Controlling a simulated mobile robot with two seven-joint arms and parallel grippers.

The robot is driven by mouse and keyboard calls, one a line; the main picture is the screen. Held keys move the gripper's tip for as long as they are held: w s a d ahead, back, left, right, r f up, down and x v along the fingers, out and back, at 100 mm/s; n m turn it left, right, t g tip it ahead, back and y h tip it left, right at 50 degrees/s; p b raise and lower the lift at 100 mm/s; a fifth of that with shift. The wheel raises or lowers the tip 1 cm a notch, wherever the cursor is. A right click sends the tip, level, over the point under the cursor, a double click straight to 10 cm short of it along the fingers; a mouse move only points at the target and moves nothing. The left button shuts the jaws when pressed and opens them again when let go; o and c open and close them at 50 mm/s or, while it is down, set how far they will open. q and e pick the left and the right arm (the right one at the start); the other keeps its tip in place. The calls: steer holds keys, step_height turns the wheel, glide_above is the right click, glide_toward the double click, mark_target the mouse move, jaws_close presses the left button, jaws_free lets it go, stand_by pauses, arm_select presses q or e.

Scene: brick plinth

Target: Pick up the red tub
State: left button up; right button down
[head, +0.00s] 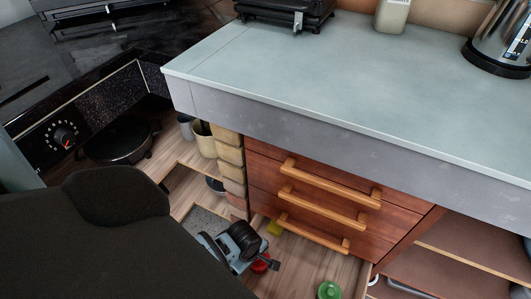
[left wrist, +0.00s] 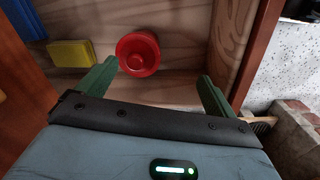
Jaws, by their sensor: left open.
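The red tub (left wrist: 138,54) is round with a darker hollow middle. It rests on the wooden floor of an open drawer, seen from above in the left wrist view. My left gripper (left wrist: 157,75) is open above the drawer, with its two green fingers apart and nothing between them. The tub shows just beyond the fingertips, nearer the left finger. In the head view my left gripper (head: 262,258) reaches down into the drawer and hides most of the red tub (head: 259,266). My right gripper is not in view.
A yellow block (left wrist: 72,54) and a blue object (left wrist: 22,20) lie left of the tub in the wrist view. A green round object (head: 329,290) is in the drawer's nearer part. Closed drawers (head: 325,200) and a grey countertop (head: 330,75) stand above. The drawer wall (left wrist: 238,45) is close.

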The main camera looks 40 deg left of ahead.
mark_target(259, 262)
arm_select(q)
steer(key=w, duration=0.1)
steer(key=w+n+b, duration=0.1)
steer(key=w+f+n, duration=0.1)
steer(key=shift+a+f+g+b, duration=0.1)
steer(key=shift+a+g+b, duration=0.2)
steer(key=shift+b, duration=0.05)
steer(key=shift+w+a+n, duration=0.1)
steer(key=shift+w+n, duration=0.2)
steer(key=shift+w, duration=0.15)
steer(key=shift+f+b, duration=0.75)
steer(key=shift+f, duration=0.75)
step_height(259, 262, down, 5)
steer(key=b, duration=0.3)
steer(key=shift+a+r, duration=0.1)
steer(key=shift+r, duration=0.05)
steer(key=shift+w+r, duration=0.1)
steer(key=shift+c, duration=0.6)
steer(key=c, duration=0.9)
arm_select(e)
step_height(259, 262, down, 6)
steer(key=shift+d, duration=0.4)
